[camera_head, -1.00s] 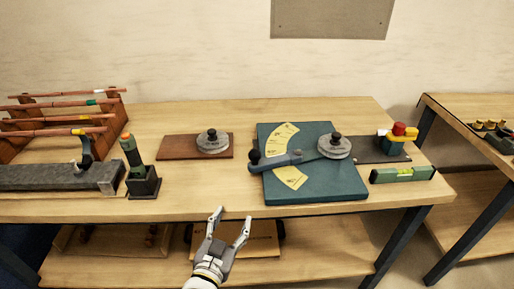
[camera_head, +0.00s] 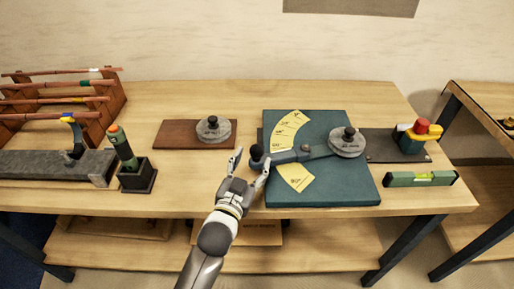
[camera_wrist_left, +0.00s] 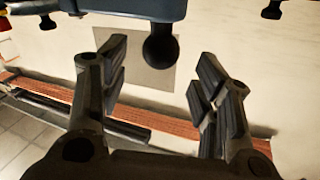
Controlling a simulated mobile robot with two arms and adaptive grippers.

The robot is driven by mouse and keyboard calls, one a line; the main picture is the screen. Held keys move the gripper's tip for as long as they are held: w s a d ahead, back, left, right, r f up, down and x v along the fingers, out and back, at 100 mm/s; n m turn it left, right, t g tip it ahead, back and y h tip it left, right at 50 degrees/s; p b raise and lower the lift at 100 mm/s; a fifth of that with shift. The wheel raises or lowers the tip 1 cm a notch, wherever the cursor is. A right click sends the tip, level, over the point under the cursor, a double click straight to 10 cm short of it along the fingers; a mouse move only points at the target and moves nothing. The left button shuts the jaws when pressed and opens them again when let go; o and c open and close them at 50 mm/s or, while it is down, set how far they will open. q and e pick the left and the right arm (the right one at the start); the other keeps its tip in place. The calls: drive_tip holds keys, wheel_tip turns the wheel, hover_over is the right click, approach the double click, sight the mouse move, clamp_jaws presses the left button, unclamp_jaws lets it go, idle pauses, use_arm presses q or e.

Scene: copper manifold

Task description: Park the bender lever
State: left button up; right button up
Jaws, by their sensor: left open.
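The bender's teal base plate (camera_head: 330,187) lies on the workbench with a yellow angle scale (camera_head: 292,130) on it. The blue-grey bender lever (camera_head: 290,156) runs left from the round grey die (camera_head: 347,143), and its dark knob (camera_head: 257,153) sits at the plate's left edge. My left gripper (camera_head: 251,165) is open at the plate's left edge, close to the knob. In the left wrist view, the dark knob (camera_wrist_left: 160,47) shows between and beyond the open fingers (camera_wrist_left: 163,80); I cannot tell whether they touch it. My right gripper is not in view.
A brown board with a second round die (camera_head: 213,129) lies left of the bender. A green level (camera_head: 421,179) and a red-and-yellow device (camera_head: 420,132) are at right. A dark holder with a green tool (camera_head: 122,148) and a pipe rack (camera_head: 105,110) stand left.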

sight(254, 156)
use_arm(q)
drive_tip(key=x, duration=0.5)
drive_tip(key=shift+w+f, duration=0.1)
drive_tip(key=shift+w, duration=0.15)
drive_tip(key=shift+d, duration=0.1)
drive_tip(key=c, duration=0.3)
clamp_jaws()
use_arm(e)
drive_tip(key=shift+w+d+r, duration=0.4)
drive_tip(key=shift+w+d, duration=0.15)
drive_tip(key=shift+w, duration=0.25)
